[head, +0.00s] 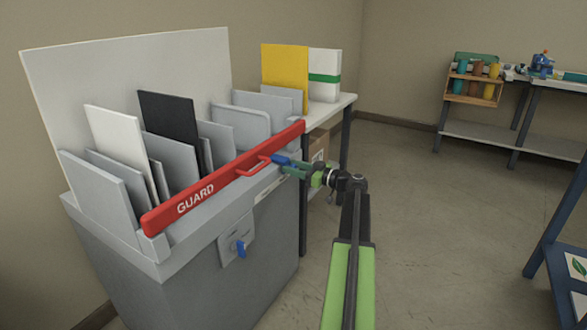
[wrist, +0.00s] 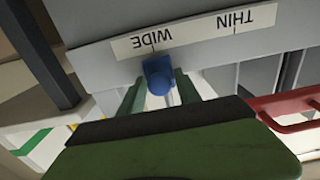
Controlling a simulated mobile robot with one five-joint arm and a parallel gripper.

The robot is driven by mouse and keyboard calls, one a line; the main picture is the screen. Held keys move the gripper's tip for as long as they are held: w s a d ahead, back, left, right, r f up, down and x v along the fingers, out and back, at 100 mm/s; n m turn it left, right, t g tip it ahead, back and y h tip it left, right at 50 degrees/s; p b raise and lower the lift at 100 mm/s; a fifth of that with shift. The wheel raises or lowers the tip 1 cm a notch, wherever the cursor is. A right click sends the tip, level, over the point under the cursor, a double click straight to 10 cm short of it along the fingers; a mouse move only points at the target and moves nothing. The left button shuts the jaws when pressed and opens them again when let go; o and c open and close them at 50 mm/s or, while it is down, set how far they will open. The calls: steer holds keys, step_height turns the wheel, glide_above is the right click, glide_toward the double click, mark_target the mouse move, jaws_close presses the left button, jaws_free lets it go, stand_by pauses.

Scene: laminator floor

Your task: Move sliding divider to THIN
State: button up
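The sliding divider's blue knob (wrist: 158,76) sits at the WIDE mark of a white label strip (wrist: 196,34), which shows upside down in the wrist view. The THIN mark (wrist: 235,22) is farther right there. In the head view the knob (head: 280,160) is near the right end of the machine's front, by the red guard bar (head: 215,182). My gripper (wrist: 160,82) has one finger on each side of the knob, with a small gap showing on both sides. It is open and also shows in the head view (head: 291,168). The divider behind the knob is mostly hidden.
The red guard's handle (wrist: 292,108) is close to my gripper, on the right in the wrist view. A blue lever (head: 240,248) is on the grey machine's front. A side table (head: 346,98) holds yellow and white boards. Open floor lies to the right.

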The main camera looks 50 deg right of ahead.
jaws_close()
steer(key=s+a, duration=0.1)
steer(key=a, duration=0.3)
steer(key=s+a, duration=0.1)
steer(key=a, duration=0.3)
steer(key=s+a, duration=0.1)
steer(key=a, duration=0.3)
steer(key=shift+a, duration=0.1)
steer(key=o, duration=0.8)
jaws_free()
